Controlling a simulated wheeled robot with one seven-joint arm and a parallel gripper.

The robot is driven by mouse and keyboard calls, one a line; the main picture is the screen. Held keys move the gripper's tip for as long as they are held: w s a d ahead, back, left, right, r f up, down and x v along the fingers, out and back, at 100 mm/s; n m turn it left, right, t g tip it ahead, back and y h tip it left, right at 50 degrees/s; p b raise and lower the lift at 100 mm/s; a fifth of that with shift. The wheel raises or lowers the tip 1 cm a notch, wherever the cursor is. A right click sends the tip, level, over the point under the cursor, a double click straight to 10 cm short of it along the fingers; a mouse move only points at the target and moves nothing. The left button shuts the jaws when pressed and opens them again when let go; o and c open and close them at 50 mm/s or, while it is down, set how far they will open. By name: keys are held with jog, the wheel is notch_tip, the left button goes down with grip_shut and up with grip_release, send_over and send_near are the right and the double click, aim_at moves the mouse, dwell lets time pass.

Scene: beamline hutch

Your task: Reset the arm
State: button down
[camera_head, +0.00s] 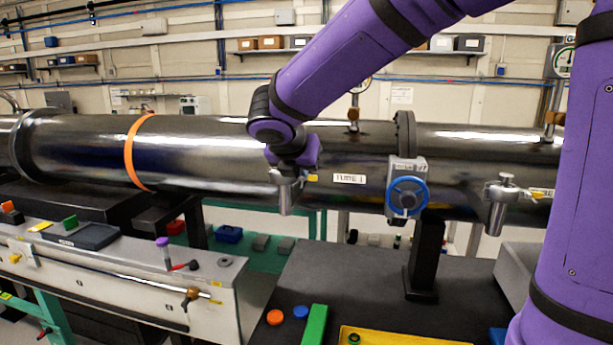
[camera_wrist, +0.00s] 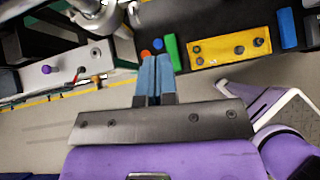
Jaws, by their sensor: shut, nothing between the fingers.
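My gripper (camera_wrist: 155,80) shows in the wrist view with its two blue fingers together and nothing between them. The fingers point at the dark bench top, near a green block (camera_wrist: 173,52) and small orange (camera_wrist: 146,54) and blue (camera_wrist: 158,44) discs. I cannot tell whether they touch anything. In the head view my purple arm reaches down from the upper right and bends in front of the long metal tube (camera_head: 210,150). I cannot make out the gripper's fingers there.
The tube crosses the head view, with a blue handwheel (camera_head: 407,196) and a metal fitting (camera_head: 497,208). A yellow tray (camera_wrist: 215,57) lies on the dark bench (camera_head: 335,270). A pale cabinet (camera_head: 120,285) stands left. Floor is open below the bench in the wrist view.

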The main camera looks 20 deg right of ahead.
jog(key=shift+v, duration=1.45)
jog(key=s+d+f+m+g+y, duration=0.1)
jog(key=s+d+m+y, duration=0.2)
jog(key=s+m, duration=1)
jog(key=s+d+f+m+y, duration=0.1)
jog(key=s+d+m+y, duration=0.2)
jog(key=s+m, duration=1)
jog(key=shift+d+f+m+g, duration=0.2)
jog(key=shift+d+m+g, duration=0.25)
jog(key=shift+m, duration=0.45)
jog(key=shift+w, duration=0.1)
